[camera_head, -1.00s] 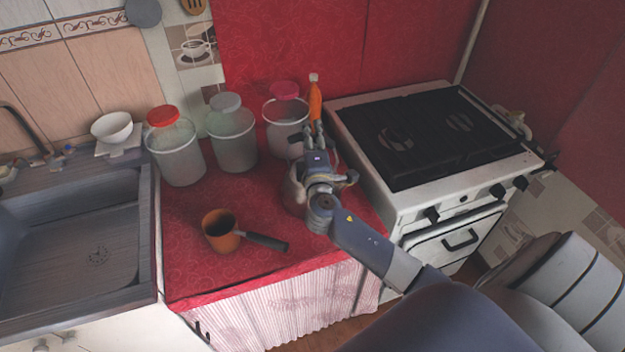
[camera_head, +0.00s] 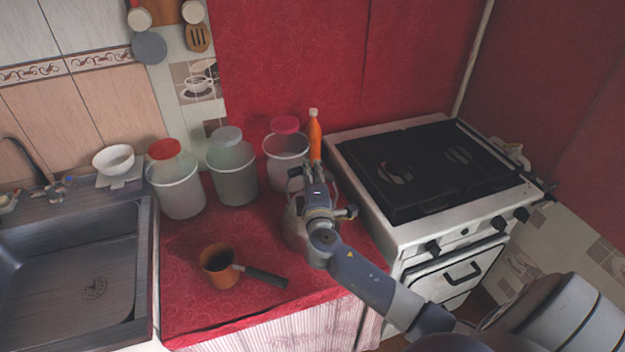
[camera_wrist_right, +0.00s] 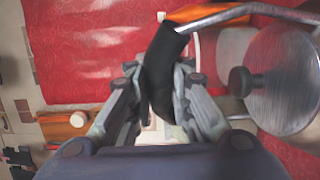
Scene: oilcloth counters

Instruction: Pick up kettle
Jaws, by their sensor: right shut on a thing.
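The kettle (camera_head: 294,232) is a shiny metal pot on the red counter, beside the stove. In the head view my right gripper (camera_head: 316,178) and wrist hide much of it. In the right wrist view its black handle (camera_wrist_right: 164,55) passes between the fingers of my right gripper (camera_wrist_right: 164,88), which is shut on it. The round metal lid (camera_wrist_right: 285,85) with its knob shows to the right of the fingers. I cannot tell whether the kettle's base touches the counter. My left gripper is not in view.
An orange bottle (camera_head: 314,138) and a pink-lidded jar (camera_head: 286,150) stand just behind the kettle. Two more jars stand to the left. An orange pot (camera_head: 216,264) with a dark handle lies front left. The white stove (camera_head: 400,222) is close on the right.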

